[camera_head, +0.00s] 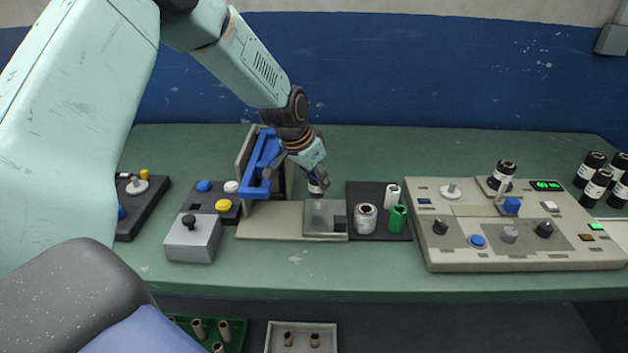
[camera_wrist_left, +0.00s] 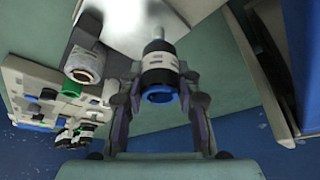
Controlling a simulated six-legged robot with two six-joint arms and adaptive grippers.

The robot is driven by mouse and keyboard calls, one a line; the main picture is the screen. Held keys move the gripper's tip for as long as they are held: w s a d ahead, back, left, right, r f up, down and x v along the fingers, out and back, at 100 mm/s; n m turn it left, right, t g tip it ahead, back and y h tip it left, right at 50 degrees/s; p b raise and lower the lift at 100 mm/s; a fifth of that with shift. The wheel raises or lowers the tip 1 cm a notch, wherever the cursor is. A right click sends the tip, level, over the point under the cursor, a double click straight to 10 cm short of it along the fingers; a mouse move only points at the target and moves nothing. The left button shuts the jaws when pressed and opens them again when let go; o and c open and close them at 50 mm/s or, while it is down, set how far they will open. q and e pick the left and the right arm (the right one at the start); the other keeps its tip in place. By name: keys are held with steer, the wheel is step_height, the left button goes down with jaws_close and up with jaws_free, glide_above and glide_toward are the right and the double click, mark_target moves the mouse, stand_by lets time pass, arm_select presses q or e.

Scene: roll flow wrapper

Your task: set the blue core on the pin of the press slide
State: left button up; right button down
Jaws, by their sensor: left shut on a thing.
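The blue core (camera_wrist_left: 158,72) is a short dark cylinder with a white band and a blue ring at the end facing the wrist camera. My left gripper (camera_head: 318,186) is shut on it, with one finger on each side in the left wrist view (camera_wrist_left: 158,90). The press slide (camera_head: 325,220) is a pale metal block under the gripper. Its pin (camera_wrist_left: 158,33) shows just beyond the core's far end, roughly in line with it. I cannot tell whether the pin enters the core. In the head view the fingers hide most of the core and the pin. My right gripper is not in view.
The blue press frame (camera_head: 259,165) stands close left of the gripper. A dark mat (camera_head: 374,231) with a silver roll (camera_head: 365,218), a white roll (camera_head: 392,196) and a green roll (camera_head: 398,219) lies right of the slide. A control panel (camera_head: 480,256) stands farther right.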

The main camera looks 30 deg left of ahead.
arm_select(q)
steer(key=shift+w+d+f, duration=0.15)
steer(key=shift+w+d, duration=0.05)
steer(key=shift+s+a, duration=0.2)
steer(key=shift+a, duration=0.1)
steer(key=shift+w+d+f, duration=0.1)
steer(key=shift+w+d, duration=0.05)
steer(key=shift+d, duration=0.1)
steer(key=shift+a+f+b, duration=0.1)
steer(key=shift+f+b, duration=0.2)
steer(key=shift+b, duration=0.1)
steer(key=shift+f, duration=0.1)
steer(key=shift+w+d, duration=0.1)
steer(key=shift+d, duration=0.1)
steer(key=shift+a+f, duration=0.1)
steer(key=shift+f, duration=0.1)
